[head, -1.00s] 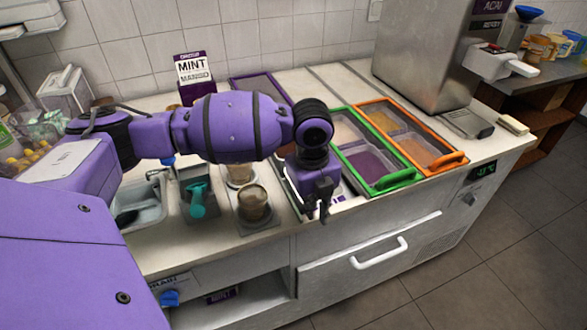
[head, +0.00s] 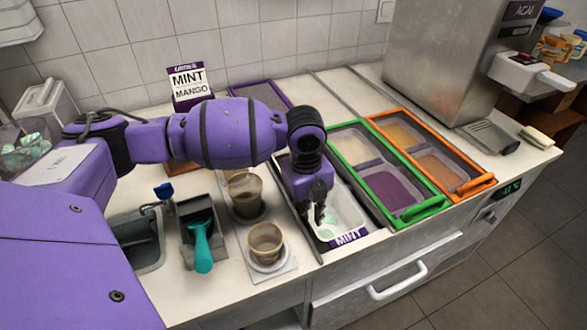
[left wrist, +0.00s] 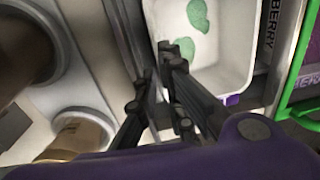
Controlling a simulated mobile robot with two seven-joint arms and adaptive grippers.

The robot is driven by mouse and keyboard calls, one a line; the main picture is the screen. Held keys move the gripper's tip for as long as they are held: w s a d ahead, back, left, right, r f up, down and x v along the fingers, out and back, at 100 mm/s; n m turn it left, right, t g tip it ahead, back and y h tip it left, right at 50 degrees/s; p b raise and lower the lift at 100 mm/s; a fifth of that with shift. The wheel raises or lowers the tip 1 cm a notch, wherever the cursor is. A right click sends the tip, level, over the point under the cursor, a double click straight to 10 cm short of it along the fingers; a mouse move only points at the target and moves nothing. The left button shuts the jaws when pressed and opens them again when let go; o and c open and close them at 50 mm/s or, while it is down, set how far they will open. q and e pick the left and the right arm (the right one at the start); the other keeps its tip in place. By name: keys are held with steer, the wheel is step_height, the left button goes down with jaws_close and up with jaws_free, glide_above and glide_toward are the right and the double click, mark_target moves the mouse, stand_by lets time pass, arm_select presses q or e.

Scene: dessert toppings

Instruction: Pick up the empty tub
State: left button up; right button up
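The nearly empty white tub with a MINT label (head: 349,207) sits in the counter's front well, with a few green smears on its floor. It also shows in the left wrist view (left wrist: 232,65). My left gripper (head: 319,218) points down at the tub's left front part. In the left wrist view its two dark fingers (left wrist: 160,75) are parted with a gap between them, close to the tub's left wall. I see nothing held. Whether a finger touches the wall cannot be told. My right gripper is out of view.
A green frame (head: 365,190) and an orange frame (head: 440,150) hold filled tubs on the right. Two cups (head: 265,242) stand left of the tub, near a teal scoop (head: 201,245). A MINT MANGO sign (head: 189,82) stands behind.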

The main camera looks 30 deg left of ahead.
arm_select(q)
steer(key=f, duration=0.5)
steer(key=shift+w+d, duration=0.1)
steer(key=shift+w, duration=0.3)
jaws_close()
